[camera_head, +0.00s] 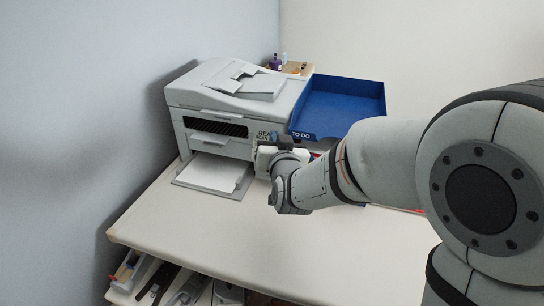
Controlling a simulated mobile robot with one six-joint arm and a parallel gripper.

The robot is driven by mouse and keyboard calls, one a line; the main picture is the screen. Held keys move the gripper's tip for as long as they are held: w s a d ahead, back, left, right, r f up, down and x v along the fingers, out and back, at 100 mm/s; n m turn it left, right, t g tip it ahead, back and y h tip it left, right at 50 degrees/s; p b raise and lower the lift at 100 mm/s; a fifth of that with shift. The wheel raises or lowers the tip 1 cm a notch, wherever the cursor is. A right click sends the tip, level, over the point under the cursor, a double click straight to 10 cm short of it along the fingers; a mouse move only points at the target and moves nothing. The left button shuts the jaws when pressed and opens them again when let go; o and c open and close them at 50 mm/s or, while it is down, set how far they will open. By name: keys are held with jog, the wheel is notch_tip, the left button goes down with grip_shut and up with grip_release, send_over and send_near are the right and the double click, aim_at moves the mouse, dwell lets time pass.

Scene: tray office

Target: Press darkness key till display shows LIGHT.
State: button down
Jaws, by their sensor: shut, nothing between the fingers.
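The light grey printer (235,95) stands at the back left of the desk, with white paper (212,173) on its front output tray. Large lettering on its front right (265,134) starts with "REA"; the rest, and a smaller line below, are partly covered by my wrist. I cannot make out the darkness key; that part of the panel is hidden behind my arm's end. My gripper (263,158) is shut and empty, close in front of the printer's right front. Its fingertips are hard to make out, and I cannot tell whether they touch the printer.
A blue tray (352,90) labelled "TO DO" sits right of the printer. Small bottles (276,63) stand behind on a brown surface. The desk's front left (190,225) is clear. A shelf with a bin (130,270) and loose items lies below. A wall borders the left.

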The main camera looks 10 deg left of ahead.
jog(key=s+a+f+t+y+b, duration=0.1)
jog(key=s+a+f+t+b, duration=0.1)
jog(key=a+f+t+b, duration=0.1)
jog(key=a+f+b, duration=0.1)
jog(key=a+f, duration=0.1)
jog(key=a, duration=0.1)
jog(key=shift+a+f+t, duration=0.3)
jog(key=w+f+b, duration=0.1)
jog(key=w+f, duration=0.2)
jog(key=w, duration=0.5)
jog(key=shift+d+f+b, duration=0.3)
jog(key=shift+d, duration=0.05)
jog(key=shift+w+f+b, duration=0.2)
jog(key=shift+w+b, duration=0.05)
jog(key=shift+b, duration=0.3)
dwell(1.3)
